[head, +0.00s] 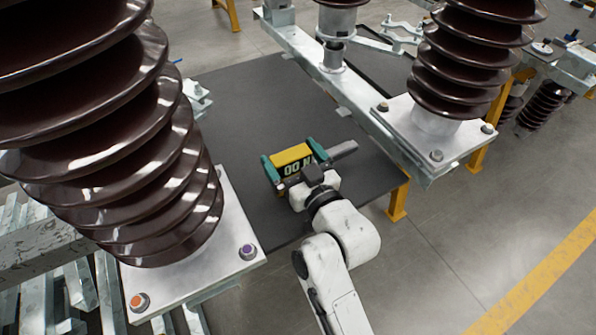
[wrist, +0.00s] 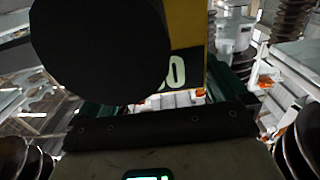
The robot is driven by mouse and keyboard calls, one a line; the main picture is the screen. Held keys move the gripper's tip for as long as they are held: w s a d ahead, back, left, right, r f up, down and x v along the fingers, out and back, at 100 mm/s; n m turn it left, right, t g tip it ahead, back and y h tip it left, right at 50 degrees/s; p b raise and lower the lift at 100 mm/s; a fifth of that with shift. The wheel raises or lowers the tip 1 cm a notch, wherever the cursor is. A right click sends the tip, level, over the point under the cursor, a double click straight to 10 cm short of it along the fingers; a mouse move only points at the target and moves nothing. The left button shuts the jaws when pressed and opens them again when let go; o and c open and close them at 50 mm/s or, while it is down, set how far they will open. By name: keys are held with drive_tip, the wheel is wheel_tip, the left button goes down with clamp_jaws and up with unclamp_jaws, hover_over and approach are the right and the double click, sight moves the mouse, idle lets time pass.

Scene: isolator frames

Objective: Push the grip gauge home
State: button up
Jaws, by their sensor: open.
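The yellow block with pale characters on a dark band, which I take to be the grip gauge (head: 291,154), shows in the head view above the dark mat. My gripper (head: 293,160) is open, with one teal finger on each side of the block. I cannot tell whether either finger touches it. In the wrist view the yellow face of the gauge (wrist: 190,25) fills the upper middle, with pale characters below it. A large black round shape covers much of the left part there. What lies beyond the block is hidden.
A large brown ribbed insulator (head: 110,130) on a bolted plate (head: 215,262) stands close on the left. Another insulator (head: 455,75) stands on a steel frame (head: 345,90) at the right. The dark mat (head: 235,95) is mostly bare. Yellow legs (head: 398,203) stand near its edge.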

drive_tip(key=shift+c, duration=0.2)
drive_tip(key=c, duration=1.4)
drive_tip(key=shift+r, duration=0.1)
